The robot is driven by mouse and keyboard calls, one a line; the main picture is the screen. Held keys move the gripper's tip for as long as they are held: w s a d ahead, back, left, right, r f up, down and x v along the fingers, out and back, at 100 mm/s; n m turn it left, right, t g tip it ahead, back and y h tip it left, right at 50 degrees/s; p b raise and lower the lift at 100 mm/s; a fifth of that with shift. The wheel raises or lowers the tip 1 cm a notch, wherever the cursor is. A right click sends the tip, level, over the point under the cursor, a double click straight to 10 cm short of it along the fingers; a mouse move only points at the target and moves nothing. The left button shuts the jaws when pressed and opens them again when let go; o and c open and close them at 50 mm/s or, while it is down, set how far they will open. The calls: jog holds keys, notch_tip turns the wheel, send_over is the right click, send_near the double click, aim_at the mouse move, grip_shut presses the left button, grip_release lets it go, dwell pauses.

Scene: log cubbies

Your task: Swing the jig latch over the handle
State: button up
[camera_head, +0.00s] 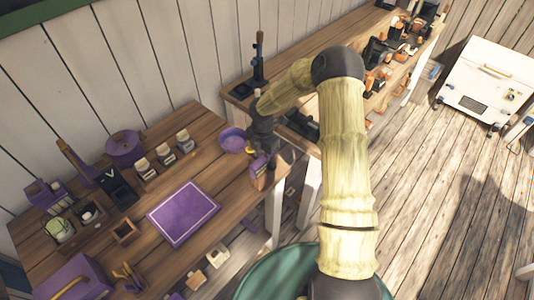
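My gripper (268,152) hangs down from the dark wrist at the end of my pale arm, over the right end of the front bench. Its fingers are small and dark here, and I cannot tell whether they are open or shut. A small purple block (258,167) is right beside the gripper; I cannot tell whether they touch. A black upright tool (259,68) stands on the back bench, just behind the wrist. I cannot make out the jig latch or its handle for certain; my arm hides part of the back bench.
The front bench (235,195) holds a purple mat (183,213), a purple bowl (233,140), a purple pot (125,148) and several jars. Orange and black tools (385,65) crowd the back bench (315,55). A white chest (488,80) stands on the floor at right.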

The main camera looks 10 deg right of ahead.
jog(key=shift+s+f, duration=0.1)
jog(key=shift+a+r, duration=0.1)
jog(key=shift+r, duration=0.1)
notch_tip(320, 180, up, 17)
jog(key=b, duration=0.3)
dwell(0.6)
